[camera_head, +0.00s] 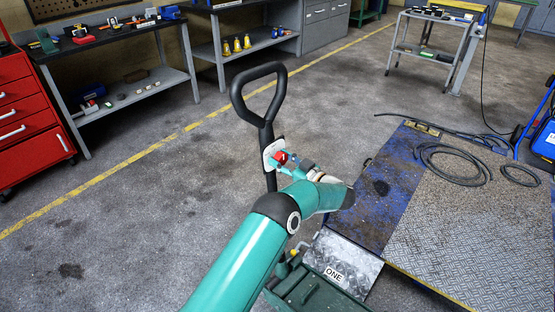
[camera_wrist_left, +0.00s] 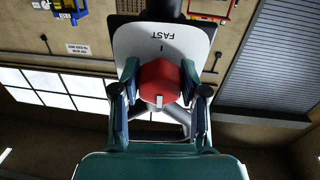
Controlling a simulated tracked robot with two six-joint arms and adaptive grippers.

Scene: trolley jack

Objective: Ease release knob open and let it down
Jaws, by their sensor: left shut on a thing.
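The trolley jack's black looped handle (camera_head: 262,118) stands upright in the middle of the head view. A white plate (camera_wrist_left: 135,42) on it reads "FAST" with a short tick below; the plate also shows in the head view (camera_head: 267,150). The red release knob (camera_wrist_left: 158,78) sits in front of the plate, and a white mark on it faces the bottom of the wrist view. My left gripper (camera_wrist_left: 159,84) is shut on the knob, one finger on each side. In the head view my left gripper (camera_head: 287,160) partly hides the knob. My right gripper is out of view.
Green jack bodywork (camera_head: 313,297) shows below my arm, beside a metal plate marked "ONE" (camera_head: 345,262). A blue-edged platform (camera_head: 470,235) with a coiled hose (camera_head: 455,165) lies right. Workbenches (camera_head: 115,40) and a red cabinet (camera_head: 28,115) stand left. Floor around the handle is clear.

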